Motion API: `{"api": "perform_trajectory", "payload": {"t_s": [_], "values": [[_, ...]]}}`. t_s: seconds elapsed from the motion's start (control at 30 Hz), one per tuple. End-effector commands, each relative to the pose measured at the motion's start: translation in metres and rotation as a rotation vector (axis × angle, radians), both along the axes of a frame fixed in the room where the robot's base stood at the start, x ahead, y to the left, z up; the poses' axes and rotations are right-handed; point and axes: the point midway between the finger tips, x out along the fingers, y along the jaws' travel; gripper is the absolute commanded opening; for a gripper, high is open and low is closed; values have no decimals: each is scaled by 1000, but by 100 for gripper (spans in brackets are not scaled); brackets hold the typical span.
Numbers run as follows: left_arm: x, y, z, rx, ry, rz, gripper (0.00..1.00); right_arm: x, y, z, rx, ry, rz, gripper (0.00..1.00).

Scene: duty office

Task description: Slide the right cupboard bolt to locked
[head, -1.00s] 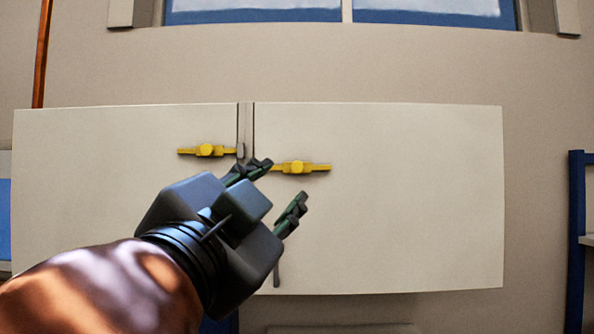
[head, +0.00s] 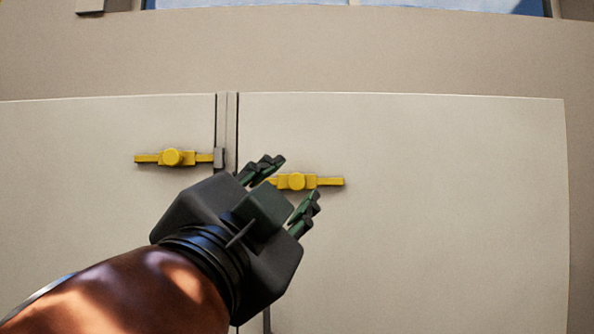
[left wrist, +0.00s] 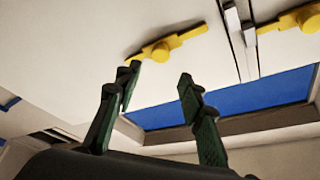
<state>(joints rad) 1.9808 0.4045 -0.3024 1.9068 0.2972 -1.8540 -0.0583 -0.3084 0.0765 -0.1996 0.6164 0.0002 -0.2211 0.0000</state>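The right cupboard bolt (head: 327,182) is a yellow bar with a round knob on the right door; its left end is partly hidden by a finger. In the left wrist view, turned upside down, this bolt (left wrist: 162,52) lies beyond the fingertips, its inner end short of the door gap. My left gripper (head: 288,186) is open and empty, one finger near each side of the knob in the head view. The fingers (left wrist: 157,82) appear apart from the bolt. My right gripper is not in view.
The left yellow bolt (head: 172,157) reaches the grey catch (head: 219,158) at the door gap. The white right door (head: 450,220) is flat and clear around the gripper. A blue window (head: 450,6) is above the cupboard.

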Motion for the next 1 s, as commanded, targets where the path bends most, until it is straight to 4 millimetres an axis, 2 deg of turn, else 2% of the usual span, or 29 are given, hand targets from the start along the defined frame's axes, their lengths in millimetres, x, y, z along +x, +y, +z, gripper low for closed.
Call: {"api": "perform_trajectory", "payload": {"t_s": [0.03,0.1,0.17,0.4,0.57,1.0], "values": [[13,-1,2,1,10,4,36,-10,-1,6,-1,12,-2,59],[24,-3,4,0,11,5,36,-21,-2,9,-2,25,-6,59],[30,-5,5,1,11,5,36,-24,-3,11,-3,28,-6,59],[39,-9,6,2,10,4,36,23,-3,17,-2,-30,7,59],[39,-9,6,1,9,3,36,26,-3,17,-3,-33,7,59],[39,-8,5,1,11,4,8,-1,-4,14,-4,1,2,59]]}}
